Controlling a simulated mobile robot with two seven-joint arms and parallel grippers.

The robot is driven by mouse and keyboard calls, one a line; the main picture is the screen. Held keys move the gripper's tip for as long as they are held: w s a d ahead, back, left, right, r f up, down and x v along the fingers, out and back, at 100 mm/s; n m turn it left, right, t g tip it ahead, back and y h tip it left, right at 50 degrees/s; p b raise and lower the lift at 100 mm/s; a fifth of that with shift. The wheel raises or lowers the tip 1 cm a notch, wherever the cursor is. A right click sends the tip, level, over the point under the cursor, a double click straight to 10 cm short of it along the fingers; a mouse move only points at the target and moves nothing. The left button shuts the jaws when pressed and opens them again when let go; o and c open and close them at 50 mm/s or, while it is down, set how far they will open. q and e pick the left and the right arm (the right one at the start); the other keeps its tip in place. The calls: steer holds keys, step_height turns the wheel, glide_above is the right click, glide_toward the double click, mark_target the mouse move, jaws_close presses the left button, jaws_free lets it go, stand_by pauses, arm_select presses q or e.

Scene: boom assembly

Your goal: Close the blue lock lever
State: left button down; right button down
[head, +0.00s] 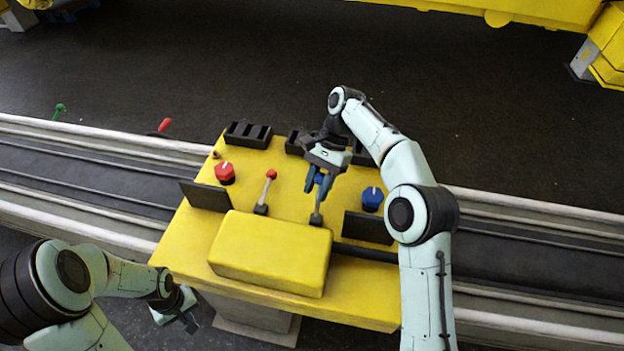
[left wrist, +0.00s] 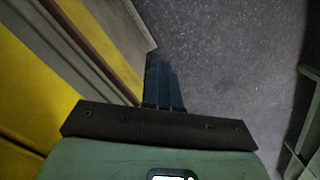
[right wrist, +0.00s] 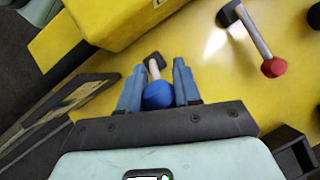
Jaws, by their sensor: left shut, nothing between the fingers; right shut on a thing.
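The blue lock lever is a grey rod with a blue ball knob (right wrist: 158,95), standing on the yellow console (head: 285,168). In the right wrist view the knob sits between the two fingers of my right gripper (right wrist: 159,85). My right gripper (head: 318,188) is shut on this knob, and its fingers hide part of it in the head view. The rod's base shows just below the fingers. My left gripper (head: 190,324) is low at the console's front left, away from the lever. In the left wrist view its fingers (left wrist: 163,85) are together and empty.
A lever with a red knob (head: 270,175) stands left of the blue one. A red dial (head: 225,173) and a blue dial (head: 372,198) flank the levers. A raised yellow block (head: 270,253) is in front. Black slotted holders (head: 248,135) line the back.

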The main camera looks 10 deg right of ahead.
arm_select(q)
steer(key=w+d+r+n+t+h, duration=0.1)
steer(key=w+d+r+n+t, duration=0.1)
steer(key=r, duration=0.7)
steer(key=w+d+r+n+t+h, duration=0.1)
steer(key=w+d+r, duration=0.4)
steer(key=r, duration=0.5)
steer(key=w+d+r+n+t+h, duration=0.1)
steer(key=w+d+r+n+t, duration=0.2)
steer(key=r, duration=0.7)
steer(key=shift+w+d+r+n+t, duration=0.1)
steer(key=shift+w+d+n, duration=0.2)
steer(key=shift+d, duration=0.25)
steer(key=shift+w+d+f+n+t, duration=0.1)
steer(key=shift+w+d+n, duration=0.1)
steer(key=shift+d+n, duration=0.25)
steer(key=shift+w+d+r+n+t, duration=0.1)
steer(key=shift+w+d+n, duration=0.15)
steer(key=shift+d, duration=0.35)
steer(key=d+r+m+t+h, duration=0.1)
steer(key=d+r+h, duration=0.15)
steer(key=d, duration=0.45)
steer(key=d+r+m+t+h, duration=0.1)
steer(key=d+r, duration=0.2)
steer(key=d, duration=0.4)
glide_toward(317, 179)
steer(key=x, duration=0.5)
steer(key=shift+d+f, duration=0.1)
steer(key=shift+x, duration=0.85)
steer(key=shift+w, duration=0.1)
